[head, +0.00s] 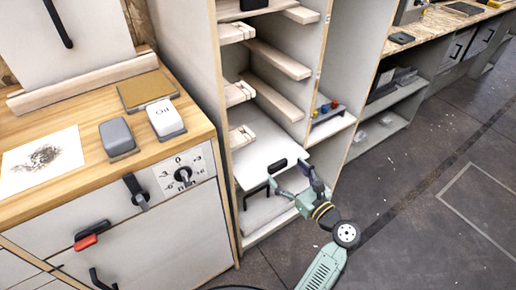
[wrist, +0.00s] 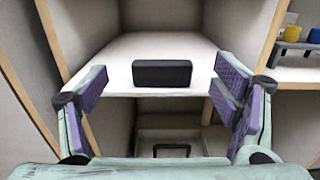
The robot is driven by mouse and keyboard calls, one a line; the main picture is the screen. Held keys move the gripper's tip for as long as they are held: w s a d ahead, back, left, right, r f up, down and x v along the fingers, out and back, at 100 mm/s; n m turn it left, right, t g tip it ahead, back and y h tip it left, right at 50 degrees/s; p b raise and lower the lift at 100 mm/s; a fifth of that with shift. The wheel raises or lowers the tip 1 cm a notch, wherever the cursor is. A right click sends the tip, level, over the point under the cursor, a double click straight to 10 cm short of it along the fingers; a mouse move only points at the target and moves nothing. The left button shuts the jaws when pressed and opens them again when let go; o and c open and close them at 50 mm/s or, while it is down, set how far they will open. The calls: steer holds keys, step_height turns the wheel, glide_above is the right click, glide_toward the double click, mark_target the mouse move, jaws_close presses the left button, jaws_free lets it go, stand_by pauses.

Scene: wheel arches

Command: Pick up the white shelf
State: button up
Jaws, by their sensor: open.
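The white shelf (head: 262,160) is a flat white board inside the tall open cabinet, below several wooden rails. In the wrist view the white shelf (wrist: 150,52) lies ahead, with a black block-shaped handle (wrist: 162,73) at its front edge. The handle also shows in the head view (head: 277,166). My gripper (head: 297,182) is in front of the shelf's front edge. In the wrist view my gripper (wrist: 165,92) is open, its purple-padded fingers standing wide on either side of the handle. Nothing is between the fingers that they touch.
Below the shelf is a lower compartment holding something with a black handle (wrist: 172,150). Cabinet side walls stand close on both sides. A small rack with coloured items (head: 326,110) is in the right bay. A wooden counter (head: 92,150) stands left; the floor (head: 400,220) right is largely clear.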

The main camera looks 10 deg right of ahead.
mark_target(280, 165)
steer(key=shift+p+x, duration=0.6)
steer(key=shift+x, duration=2.2)
steer(key=shift+d+f, duration=0.1)
steer(key=shift+f, duration=0.05)
steer(key=shift+c, duration=0.4)
steer(key=c, duration=1.5)
